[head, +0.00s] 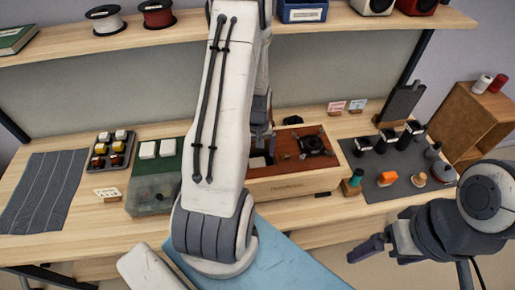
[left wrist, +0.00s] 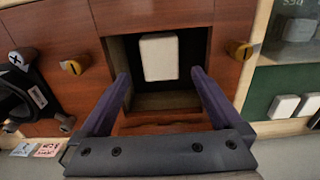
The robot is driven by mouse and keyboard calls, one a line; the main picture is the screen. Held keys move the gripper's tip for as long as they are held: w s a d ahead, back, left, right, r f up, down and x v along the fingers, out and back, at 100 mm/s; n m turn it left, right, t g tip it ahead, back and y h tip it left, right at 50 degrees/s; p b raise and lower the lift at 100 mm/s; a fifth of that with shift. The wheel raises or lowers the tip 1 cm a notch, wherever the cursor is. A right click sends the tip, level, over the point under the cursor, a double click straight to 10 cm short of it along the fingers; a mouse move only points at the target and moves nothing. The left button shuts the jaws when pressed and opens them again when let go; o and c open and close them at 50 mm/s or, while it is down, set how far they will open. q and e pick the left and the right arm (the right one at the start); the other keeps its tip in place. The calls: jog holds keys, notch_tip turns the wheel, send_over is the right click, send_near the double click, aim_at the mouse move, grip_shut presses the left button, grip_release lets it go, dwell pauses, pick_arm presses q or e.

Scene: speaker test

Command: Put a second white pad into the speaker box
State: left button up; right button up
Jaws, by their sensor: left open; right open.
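The speaker box (head: 295,181) is a wooden case with a reddish-brown top on the bench. My left arm hides part of it in the head view. In the left wrist view a square opening in the box (left wrist: 60,72) holds one white pad (left wrist: 158,57), inside its dark recess. My left gripper (left wrist: 161,76) is open over this opening, with a finger on each side of the pad and gaps between. Two other white pads (head: 147,150) (head: 167,148) lie on the green tray (head: 170,166). My right gripper (head: 372,248) is open and empty, in front of the bench.
A tray of small white, yellow and red parts (head: 110,149) and a grey cloth (head: 43,190) lie at the left. A dark mat (head: 400,165) with several parts is right of the box. A shelf (head: 330,30) with spools and speakers runs above.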

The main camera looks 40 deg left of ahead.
pick_arm(q)
notch_tip(320, 180, up, 10)
jog(key=b, duration=0.1)
jog(key=shift+r+b, duration=0.2)
jog(key=shift+b, duration=0.1)
jog(key=shift+f, duration=0.1)
dwell(0.4)
notch_tip(320, 180, down, 10)
jog(key=shift+s+f+p, duration=0.1)
jog(key=shift+f+p, duration=0.05)
jog(key=shift+p, duration=0.8)
notch_tip(320, 180, up, 4)
jog(key=p, duration=0.3)
jog(key=shift+f, duration=0.15)
